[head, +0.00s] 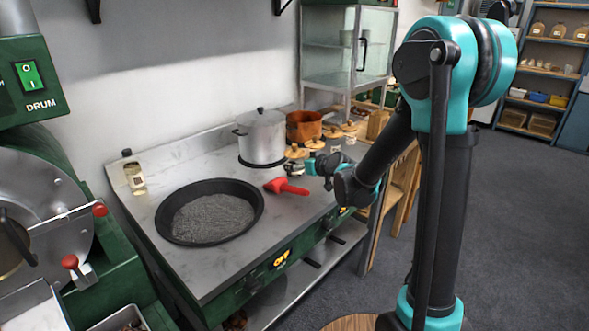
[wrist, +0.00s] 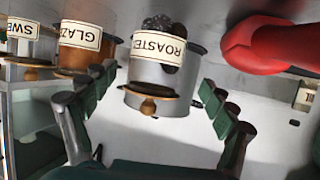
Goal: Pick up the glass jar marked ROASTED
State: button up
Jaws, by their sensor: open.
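The glass jar marked ROASTED (wrist: 165,76) shows upside down in the middle of the wrist view. It has dark chestnuts, a cream label and a wooden lid. My gripper (wrist: 156,84) is open, with one finger on each side of the jar in that picture; I cannot tell whether either touches it. In the head view my gripper (head: 303,169) is beside the near end of a row of wooden-lidded jars (head: 296,152). Their labels cannot be read there, and my gripper partly hides them.
A jar marked GLAZED (wrist: 80,38) and one beginning SWE (wrist: 20,29) stand left in the wrist view. A steel pot (head: 262,138), copper pot (head: 304,126) and black pan (head: 171,238) occupy the counter (head: 280,235).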

jog(key=shift+d+x, duration=0.1)
jog(key=shift+x, duration=1.25)
jog(key=shift+d+x, duration=0.15)
jog(key=shift+x, duration=1.25)
jog(key=shift+f, duration=0.15)
jog(key=c, duration=1.6)
jog(key=shift+o, duration=0.2)
